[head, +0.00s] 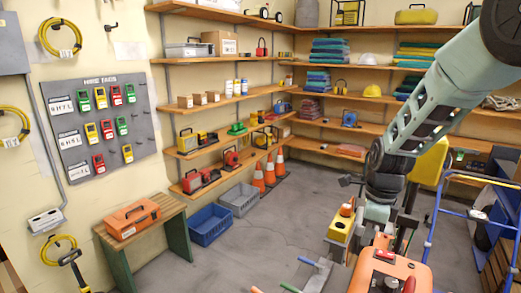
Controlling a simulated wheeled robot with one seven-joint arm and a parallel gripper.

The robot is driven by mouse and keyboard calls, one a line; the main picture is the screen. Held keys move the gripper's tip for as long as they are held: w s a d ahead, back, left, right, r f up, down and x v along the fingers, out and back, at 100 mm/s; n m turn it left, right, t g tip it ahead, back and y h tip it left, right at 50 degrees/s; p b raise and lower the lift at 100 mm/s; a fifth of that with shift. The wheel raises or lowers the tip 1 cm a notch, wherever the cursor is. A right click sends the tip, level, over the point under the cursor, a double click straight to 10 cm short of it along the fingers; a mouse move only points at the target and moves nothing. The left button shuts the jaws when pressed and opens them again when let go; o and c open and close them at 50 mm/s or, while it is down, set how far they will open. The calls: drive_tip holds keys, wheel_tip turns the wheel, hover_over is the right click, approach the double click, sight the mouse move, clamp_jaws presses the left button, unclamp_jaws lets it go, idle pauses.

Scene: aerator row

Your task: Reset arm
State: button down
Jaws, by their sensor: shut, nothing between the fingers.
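My arm comes in from the upper right and bends down at a dark joint. My gripper (376,233) is at its lower end, small and dark, just behind an orange machine (392,275) in the foreground. It looks shut and empty; its fingertips are hard to make out against the machines around it. A yellow machine (339,228) with an orange top part stands just left of it. I cannot tell whether the gripper touches either machine.
Blue-railed frames (432,225) stand close on the right. An orange toolbox (132,217) sits on a wooden bench (172,208) at left. Blue (209,226) and grey (240,199) bins and orange cones (270,172) line the shelves. The grey floor (265,250) between is clear.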

drive_tip(key=s+a+n+b, duration=0.3)
drive_tip(key=s+a+n, duration=0.5)
drive_tip(key=n, duration=0.2)
drive_tip(key=s+a+f+n+b, duration=0.1)
drive_tip(key=s+a+n+b, duration=0.1)
drive_tip(key=s+n, duration=0.8)
drive_tip(key=s+a+f+n+b, duration=0.1)
drive_tip(key=s+a+n+b, duration=0.1)
drive_tip(key=s+n, duration=0.8)
drive_tip(key=shift+a+n+b, duration=0.4)
drive_tip(key=shift+n+b, duration=0.3)
drive_tip(key=shift+s, duration=0.1)
